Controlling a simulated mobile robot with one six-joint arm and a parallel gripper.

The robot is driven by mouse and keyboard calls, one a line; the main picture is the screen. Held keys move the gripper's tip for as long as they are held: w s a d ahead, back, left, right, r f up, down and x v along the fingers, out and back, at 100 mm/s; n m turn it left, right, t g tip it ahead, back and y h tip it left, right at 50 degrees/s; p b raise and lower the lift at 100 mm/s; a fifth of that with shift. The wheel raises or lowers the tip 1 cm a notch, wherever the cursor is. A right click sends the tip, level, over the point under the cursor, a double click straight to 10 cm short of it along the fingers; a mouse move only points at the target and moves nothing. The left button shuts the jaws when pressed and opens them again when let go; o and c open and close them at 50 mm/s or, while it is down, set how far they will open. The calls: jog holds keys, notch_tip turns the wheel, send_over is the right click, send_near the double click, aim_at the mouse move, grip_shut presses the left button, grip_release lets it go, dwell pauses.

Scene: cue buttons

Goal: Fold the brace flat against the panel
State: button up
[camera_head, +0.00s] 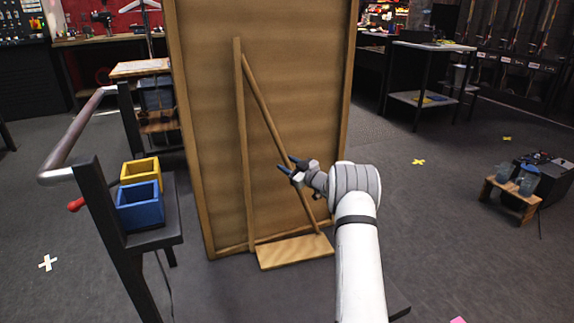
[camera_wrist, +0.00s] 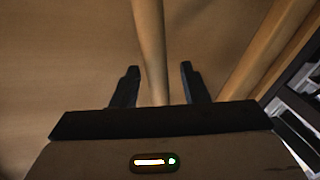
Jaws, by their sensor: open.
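The brown wooden panel (camera_head: 200,110) stands upright in front of me. The brace is a slanted wooden strut (camera_head: 262,110) that runs from near the top of a vertical post (camera_head: 241,150) down to a flat foot board (camera_head: 295,252) at the floor. My gripper (camera_head: 286,168) is at the strut's lower middle in the head view. In the wrist view, my open gripper (camera_wrist: 158,85) has one finger on each side of the strut (camera_wrist: 150,45), with visible gaps on both sides. I cannot tell whether the strut lies fully between the fingers in depth.
A dark stand with a metal rail (camera_head: 80,135) and blue (camera_head: 140,206) and yellow (camera_head: 140,170) bins is left of the panel. A small wooden stool (camera_head: 508,198) is at the right. The floor right of the panel is mostly clear.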

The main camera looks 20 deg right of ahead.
jog(key=p+v, duration=0.2)
jog(key=v, duration=0.5)
jog(key=shift+s+d, duration=0.1)
